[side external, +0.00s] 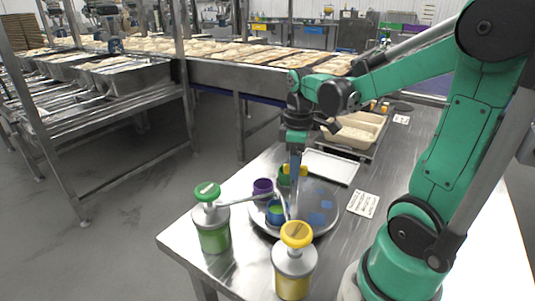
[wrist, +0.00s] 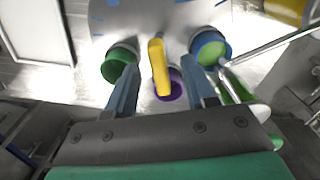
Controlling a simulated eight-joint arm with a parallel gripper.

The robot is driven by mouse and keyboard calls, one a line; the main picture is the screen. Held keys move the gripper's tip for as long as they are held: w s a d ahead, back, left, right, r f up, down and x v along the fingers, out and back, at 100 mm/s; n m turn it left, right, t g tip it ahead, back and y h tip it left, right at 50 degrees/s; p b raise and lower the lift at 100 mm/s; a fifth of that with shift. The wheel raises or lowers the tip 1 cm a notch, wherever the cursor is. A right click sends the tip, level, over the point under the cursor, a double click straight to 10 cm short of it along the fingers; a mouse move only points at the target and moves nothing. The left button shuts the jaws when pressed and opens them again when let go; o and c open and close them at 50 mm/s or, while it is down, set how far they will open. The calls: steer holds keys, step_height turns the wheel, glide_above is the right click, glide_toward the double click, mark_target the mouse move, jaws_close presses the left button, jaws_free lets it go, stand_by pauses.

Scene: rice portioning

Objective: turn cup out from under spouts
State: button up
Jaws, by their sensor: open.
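A grey round turntable (side external: 322,198) stands on the steel table and carries several cups. A blue cup (side external: 275,218) with green contents sits under the spout ends of two pump dispensers; it also shows at right in the wrist view (wrist: 222,54). A purple cup (side external: 262,187) and a green cup (side external: 284,180) stand near it. My gripper (side external: 295,170) is open, pointing down over the turntable. In the wrist view its fingers (wrist: 162,82) lie either side of a yellow handle (wrist: 158,66), with gaps on both sides. The purple cup (wrist: 170,90) is partly hidden behind the handle.
A green-topped dispenser (side external: 213,235) and a yellow-topped dispenser (side external: 293,275) stand at the table's front, spouts reaching over the turntable. A white tray (side external: 331,167), a food container (side external: 357,131) and a printed card (side external: 364,204) lie around it.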

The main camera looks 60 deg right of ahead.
jaws_close()
stand_by(1.4)
